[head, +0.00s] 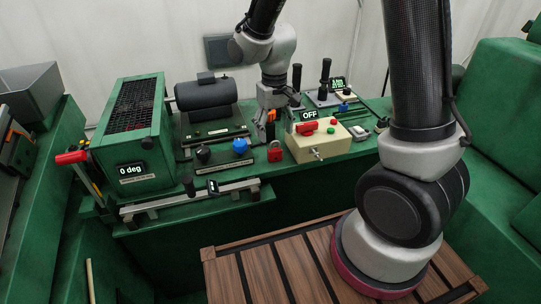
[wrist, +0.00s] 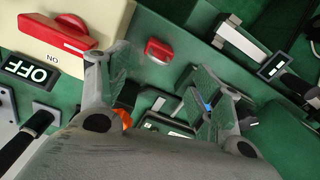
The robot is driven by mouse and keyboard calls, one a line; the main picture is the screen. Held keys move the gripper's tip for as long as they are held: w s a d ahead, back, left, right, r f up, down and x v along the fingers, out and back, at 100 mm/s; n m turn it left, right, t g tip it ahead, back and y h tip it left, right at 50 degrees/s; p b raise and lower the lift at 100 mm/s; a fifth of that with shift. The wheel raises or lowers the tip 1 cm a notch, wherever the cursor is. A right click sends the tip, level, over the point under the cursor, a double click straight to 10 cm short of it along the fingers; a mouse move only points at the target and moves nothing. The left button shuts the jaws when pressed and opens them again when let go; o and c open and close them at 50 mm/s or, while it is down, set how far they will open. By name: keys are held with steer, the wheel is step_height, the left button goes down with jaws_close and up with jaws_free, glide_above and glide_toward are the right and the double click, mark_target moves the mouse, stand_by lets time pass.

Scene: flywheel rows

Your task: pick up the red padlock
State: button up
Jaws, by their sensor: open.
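The red padlock (head: 275,154) sits on the green bench top near its front edge, just left of the cream switch box. In the wrist view the padlock (wrist: 159,50) lies ahead of the gap between my fingers, a little beyond the tips and apart from them. My gripper (head: 268,122) hangs above and behind the padlock in the head view, pointing down. In the wrist view my gripper (wrist: 158,72) has its two fingers spread wide with nothing between them.
The cream box (head: 318,139) with a red switch handle (head: 307,127) and an OFF display stands close on the right. A blue knob (head: 240,146) and a black knob (head: 203,153) are to the left. A metal rail (head: 160,201) runs along the bench front.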

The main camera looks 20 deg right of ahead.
mark_target(275, 150)
steer(key=f, duration=0.7)
steer(key=shift+s+d, duration=0.15)
steer(key=shift+s, duration=0.1)
steer(key=c, duration=1.2)
step_height(275, 150, up, 10)
steer(key=shift+r, duration=0.1)
